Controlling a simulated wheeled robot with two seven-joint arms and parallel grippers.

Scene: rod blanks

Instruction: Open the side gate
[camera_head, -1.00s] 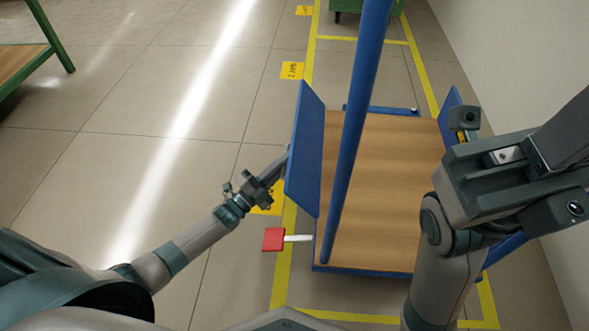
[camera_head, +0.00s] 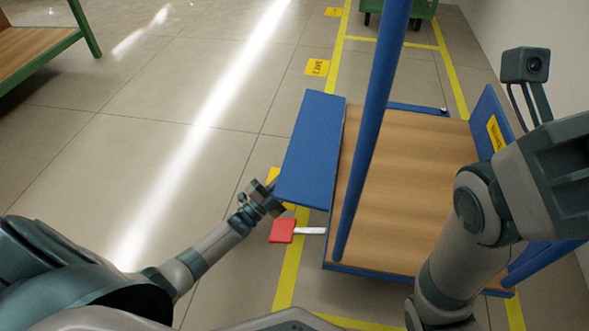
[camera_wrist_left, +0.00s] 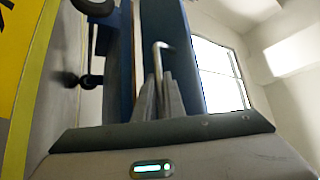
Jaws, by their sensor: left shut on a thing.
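The side gate (camera_head: 309,150) is a blue panel on the left side of a cart with a wooden deck (camera_head: 410,185). It leans outward to the left, with its lower edge by the deck. My left gripper (camera_head: 273,193) is at the gate's near outer corner. In the left wrist view its fingers (camera_wrist_left: 160,98) are shut on a thin bent metal handle (camera_wrist_left: 160,52) in front of the blue panel. My right arm reaches over the cart's right side, and its fingers are out of the picture.
A red pedal (camera_head: 283,231) on a pale lever juts from the cart's near left, close to my left gripper. A blue post (camera_head: 372,130) slants up from the deck. A second blue panel (camera_head: 490,125) stands on the right. Floor to the left is clear.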

